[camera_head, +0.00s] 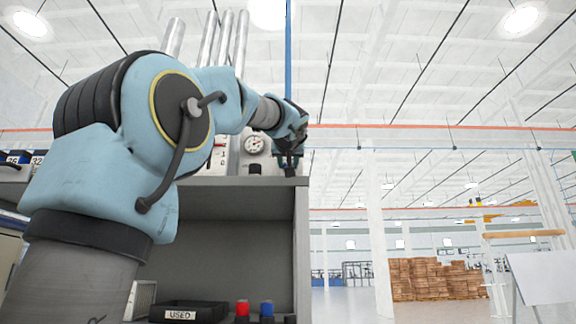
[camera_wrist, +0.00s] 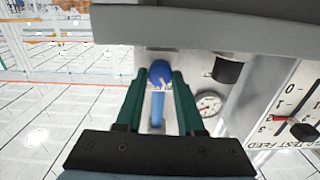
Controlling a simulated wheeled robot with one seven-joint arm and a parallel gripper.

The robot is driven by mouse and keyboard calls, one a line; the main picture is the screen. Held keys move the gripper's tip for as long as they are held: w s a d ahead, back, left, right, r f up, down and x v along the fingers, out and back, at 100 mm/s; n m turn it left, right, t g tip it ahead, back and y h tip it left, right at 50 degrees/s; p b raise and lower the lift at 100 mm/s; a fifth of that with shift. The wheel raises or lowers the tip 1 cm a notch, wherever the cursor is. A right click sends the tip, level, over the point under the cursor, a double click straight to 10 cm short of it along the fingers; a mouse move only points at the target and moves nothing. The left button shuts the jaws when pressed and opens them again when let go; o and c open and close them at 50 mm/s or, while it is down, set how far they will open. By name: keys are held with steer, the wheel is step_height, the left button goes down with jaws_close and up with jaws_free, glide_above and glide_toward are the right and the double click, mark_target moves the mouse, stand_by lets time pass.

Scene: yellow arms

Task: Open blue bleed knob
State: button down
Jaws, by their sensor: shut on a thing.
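The blue knob (camera_wrist: 159,73) shows in the wrist view, on a pale grey panel (camera_wrist: 192,68). A blue rod or pipe (camera_wrist: 157,108) lies in line with it between my fingers. My gripper (camera_wrist: 160,78) has its two green fingers on either side of the knob, shut on it. In the head view my gripper (camera_head: 291,160) is at the right end of the panel above the grey cabinet. There the knob is hidden or too small to tell. How far the knob is turned cannot be told.
A round gauge (camera_wrist: 208,104) and a black knob (camera_wrist: 227,70) sit close beside my fingers. A grey cabinet (camera_head: 302,235) is below my arm, with a black tray marked USED (camera_head: 189,312) and red (camera_head: 242,308) and blue (camera_head: 267,308) items. Open floor lies right.

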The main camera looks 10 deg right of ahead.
steer(key=m, duration=0.3)
steer(key=shift+m, duration=0.4)
steer(key=m, duration=0.3)
steer(key=shift+r+m, duration=0.1)
steer(key=shift+m, duration=0.2)
steer(key=m, duration=0.3)
steer(key=shift+d+m+p, duration=0.1)
steer(key=shift+m+p, duration=0.55)
steer(key=shift+m, duration=1.55)
steer(key=c, duration=0.5)
jaws_free()
steer(key=shift+f, duration=0.2)
